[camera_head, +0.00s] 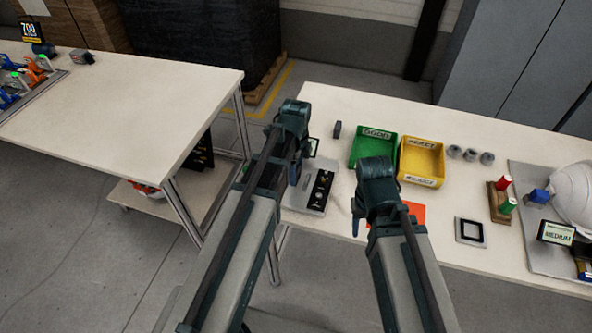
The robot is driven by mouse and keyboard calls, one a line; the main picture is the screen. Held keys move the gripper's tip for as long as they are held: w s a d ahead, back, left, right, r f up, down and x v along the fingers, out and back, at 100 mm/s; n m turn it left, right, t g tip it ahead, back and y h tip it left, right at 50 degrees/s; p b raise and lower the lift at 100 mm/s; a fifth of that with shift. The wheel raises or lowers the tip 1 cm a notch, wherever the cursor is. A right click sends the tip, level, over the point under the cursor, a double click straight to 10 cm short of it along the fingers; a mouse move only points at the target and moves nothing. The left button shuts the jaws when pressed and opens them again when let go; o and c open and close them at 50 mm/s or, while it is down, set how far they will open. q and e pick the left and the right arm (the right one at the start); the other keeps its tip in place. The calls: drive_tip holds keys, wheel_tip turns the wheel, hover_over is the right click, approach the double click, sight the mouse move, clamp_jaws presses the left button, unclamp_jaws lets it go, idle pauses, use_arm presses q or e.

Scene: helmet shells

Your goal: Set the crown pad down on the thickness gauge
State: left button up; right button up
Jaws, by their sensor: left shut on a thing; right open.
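My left gripper (294,178) hangs over the left end of the right-hand table, at the left side of a grey plate with a black panel, which looks like the thickness gauge (321,190). A small display (313,147) shows partly behind the gripper. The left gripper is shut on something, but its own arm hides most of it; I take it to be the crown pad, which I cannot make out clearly. Whether it touches the gauge cannot be told. My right gripper (357,226) is open, low near the table's front edge, beside an orange sheet (413,213).
A green GOOD bin (372,147) and a yellow REJECT bin (421,160) stand behind the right gripper. To the right are grey cylinders (471,155), a black square frame (470,231), a wooden block with red and green pieces (500,200) and a white helmet shell (575,195).

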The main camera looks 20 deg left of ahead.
use_arm(q)
drive_tip(key=shift+f+b, duration=0.5)
drive_tip(key=o, duration=1.3)
drive_tip(key=shift+r, duration=0.2)
wheel_tip(320, 180, up, 14)
drive_tip(key=p, duration=1.4)
drive_tip(key=shift+f, duration=0.25)
